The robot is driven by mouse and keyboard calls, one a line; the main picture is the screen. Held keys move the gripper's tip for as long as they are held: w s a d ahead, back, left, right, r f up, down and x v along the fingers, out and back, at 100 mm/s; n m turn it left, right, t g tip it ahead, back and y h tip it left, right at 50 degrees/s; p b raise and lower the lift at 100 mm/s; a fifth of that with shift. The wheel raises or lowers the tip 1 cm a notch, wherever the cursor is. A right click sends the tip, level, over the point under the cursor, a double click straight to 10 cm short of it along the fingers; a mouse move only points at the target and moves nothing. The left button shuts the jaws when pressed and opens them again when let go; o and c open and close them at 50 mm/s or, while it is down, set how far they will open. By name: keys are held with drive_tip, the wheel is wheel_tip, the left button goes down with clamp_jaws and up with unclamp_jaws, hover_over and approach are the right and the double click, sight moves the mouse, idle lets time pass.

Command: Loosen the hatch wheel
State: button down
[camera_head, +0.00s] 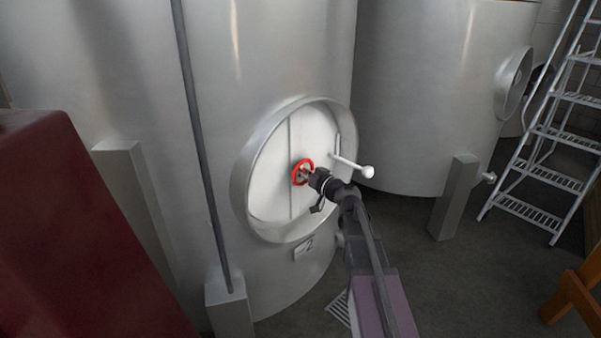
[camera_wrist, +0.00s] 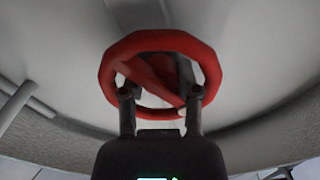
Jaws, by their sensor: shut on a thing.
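The red hatch wheel (camera_head: 299,165) sits at the middle of the pale round hatch (camera_head: 268,178) on the front of the steel tank. My gripper (camera_head: 309,175) reaches it from the lower right and partly hides it. In the wrist view the red wheel (camera_wrist: 205,60) fills the upper middle, with a slanting spoke across it. The two fingers of my gripper (camera_wrist: 160,98) lie at the lower part of the wheel, one on each side, shut on it. The exact contact at the fingertips is hard to see.
A pale handle (camera_head: 350,164) with a round knob sticks out right of the wheel, close to my arm. A dark pipe (camera_head: 195,120) runs down the tank. A dark red block (camera_head: 75,230) stands at left, a ladder (camera_head: 540,150) at right.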

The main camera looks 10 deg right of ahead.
drive_tip(key=shift+n, duration=0.3)
drive_tip(key=shift+c, duration=1.6)
unclamp_jaws()
drive_tip(key=shift+s, duration=0.1)
drive_tip(key=v, duration=1.2)
drive_tip(key=shift+f, duration=0.1)
